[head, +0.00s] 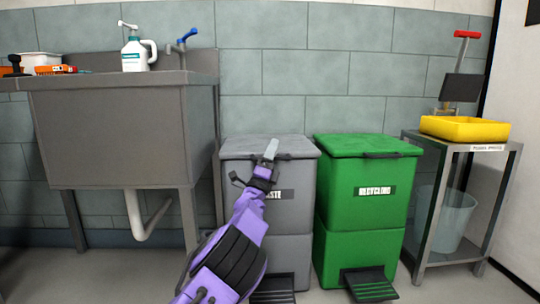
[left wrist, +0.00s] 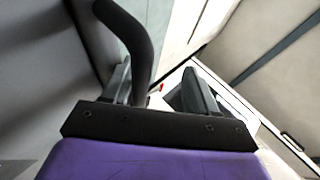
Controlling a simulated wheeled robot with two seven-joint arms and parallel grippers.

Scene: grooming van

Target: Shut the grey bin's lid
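The grey bin (head: 292,209), labelled as waste, stands on the floor below the tiled wall. Its grey lid (head: 240,146) lies flat across the top and looks down, with a dark handle (head: 297,156) at its front edge. My left gripper (head: 269,153) is at the front edge of the lid beside the handle; I cannot tell whether it touches. In the left wrist view its fingers (left wrist: 160,90) stand apart, and a dark curved bar crosses close by the left one. My left arm hides part of the bin's front and label. My right gripper is not in view.
A green recycling bin (head: 362,205) stands close on the right, its lid down. Black pedals (head: 370,284) stick out at floor level. A metal sink (head: 120,130) is on the left. A metal stand (head: 440,160) with a yellow tray (head: 464,129) is on the right.

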